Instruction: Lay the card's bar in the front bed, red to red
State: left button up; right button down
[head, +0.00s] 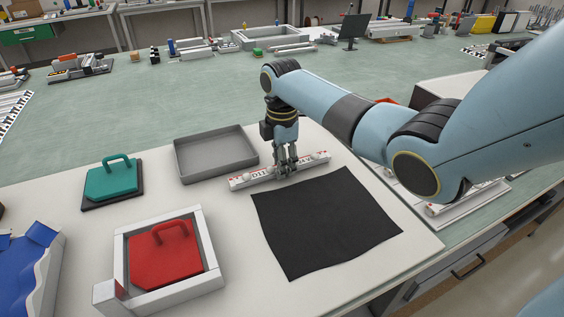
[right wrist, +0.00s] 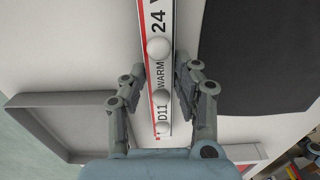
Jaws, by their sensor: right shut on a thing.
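A long white bar (head: 243,181) lies behind the black cloth. In the right wrist view the bar (right wrist: 158,22) has a red stripe along its left edge, the print "D11 WARM 24 V" and several pale round knobs. My right gripper (head: 286,168) points down over the bar's middle, its fingers shut on the two sides. In the right wrist view the gripper (right wrist: 161,85) has one finger on each side of the bar. I cannot tell whether the bar touches the table. I cannot make out the card or a bed marked as front. My left gripper is not in view.
A grey tray (head: 181,165) stands left of the bar. A black cloth (head: 325,225) lies in front of it. A white frame (head: 119,250) holds a red handled plate (head: 165,262). A teal handled plate (head: 108,184) and blue wavy block (head: 22,265) are further left. My right arm hides table behind.

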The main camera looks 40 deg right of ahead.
jog(key=shift+f, duration=0.1)
jog(key=c, duration=1)
grip_release()
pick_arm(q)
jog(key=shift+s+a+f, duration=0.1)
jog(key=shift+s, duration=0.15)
